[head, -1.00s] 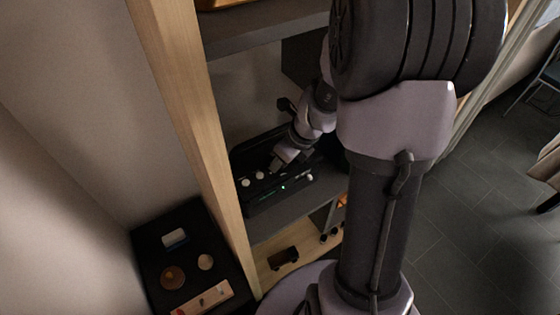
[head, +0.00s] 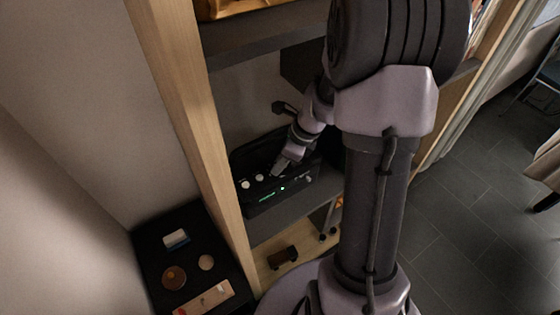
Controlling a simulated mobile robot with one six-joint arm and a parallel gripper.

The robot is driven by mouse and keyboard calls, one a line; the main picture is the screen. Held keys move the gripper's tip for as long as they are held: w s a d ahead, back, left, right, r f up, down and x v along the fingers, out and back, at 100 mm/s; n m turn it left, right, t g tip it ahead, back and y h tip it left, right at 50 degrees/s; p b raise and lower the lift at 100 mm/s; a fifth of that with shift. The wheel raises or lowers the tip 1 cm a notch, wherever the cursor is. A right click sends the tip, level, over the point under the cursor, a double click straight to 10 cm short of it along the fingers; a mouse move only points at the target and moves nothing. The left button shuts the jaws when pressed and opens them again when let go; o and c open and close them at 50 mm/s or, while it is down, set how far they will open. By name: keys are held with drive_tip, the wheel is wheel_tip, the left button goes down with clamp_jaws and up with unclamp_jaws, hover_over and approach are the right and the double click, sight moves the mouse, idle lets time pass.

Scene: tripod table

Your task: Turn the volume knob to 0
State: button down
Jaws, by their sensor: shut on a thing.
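A black device (head: 250,207) sits on the dark shelf, with small white knobs along its top. Two knobs show clear at its left end, a left knob (head: 245,184) and another knob (head: 259,178). A green light strip (head: 267,196) glows on its front. My gripper (head: 276,173) reaches down from the upper right to the device's top, just right of these two knobs. It is shut on a small knob there, mostly hidden by the fingers. I cannot read any markings, so I cannot tell the volume knob or its setting.
A wooden post (head: 195,130) stands close left of the device, and a shelf (head: 265,45) runs above it. A black side table (head: 150,245) with small items stands at lower left. A dark toy-like block (head: 283,257) lies on the lower shelf.

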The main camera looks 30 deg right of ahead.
drive_tip(key=c, duration=1.4)
unclamp_jaws()
